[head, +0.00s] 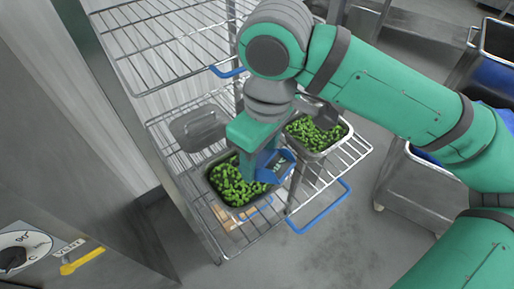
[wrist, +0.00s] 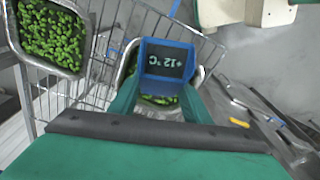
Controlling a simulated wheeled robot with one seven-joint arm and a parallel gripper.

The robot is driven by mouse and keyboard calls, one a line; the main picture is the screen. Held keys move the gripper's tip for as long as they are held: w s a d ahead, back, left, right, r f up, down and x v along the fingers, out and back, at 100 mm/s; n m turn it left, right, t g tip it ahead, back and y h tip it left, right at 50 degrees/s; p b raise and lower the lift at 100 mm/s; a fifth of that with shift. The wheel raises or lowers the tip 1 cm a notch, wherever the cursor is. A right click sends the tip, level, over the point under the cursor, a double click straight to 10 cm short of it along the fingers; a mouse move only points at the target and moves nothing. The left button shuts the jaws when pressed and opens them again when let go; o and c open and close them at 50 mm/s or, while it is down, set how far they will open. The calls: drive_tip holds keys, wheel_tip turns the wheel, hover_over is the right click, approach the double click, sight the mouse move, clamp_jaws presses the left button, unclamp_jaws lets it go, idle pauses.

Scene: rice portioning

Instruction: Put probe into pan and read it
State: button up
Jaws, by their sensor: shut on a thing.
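The probe (head: 275,168) is a blue device with a dark display; in the wrist view the probe (wrist: 167,62) reads +12 °C. My gripper (head: 260,158) is shut on it, with a green finger on each side in the wrist view (wrist: 158,100). The probe is over the near metal pan (head: 241,211), which holds green pieces; part of this pan shows behind the probe in the wrist view. The probe's stem is hidden, so I cannot tell how deep it is. A second pan (head: 349,132) of green pieces stands farther right.
Both pans are on a wire rack (head: 165,124) with a higher shelf (head: 160,45). A grey lidded or empty pan (head: 198,127) lies behind the near pan. Blue handles (head: 322,208) stick out from the rack. A dial panel (head: 25,247) with a yellow lever (head: 82,260) is at left.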

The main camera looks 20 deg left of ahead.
sight(258, 159)
wheel_tip(258, 159, down, 2)
drive_tip(key=shift+a+f, duration=0.15)
drive_tip(key=shift+f, duration=0.05)
drive_tip(key=shift+w+f, duration=0.15)
drive_tip(key=shift+f, duration=1.1)
drive_tip(key=shift+a+f, duration=0.15)
drive_tip(key=shift+a, duration=0.05)
drive_tip(key=shift+d, duration=0.35)
drive_tip(key=shift+a, duration=0.15)
idle(3.4)
drive_tip(key=shift+r, duration=4.9)
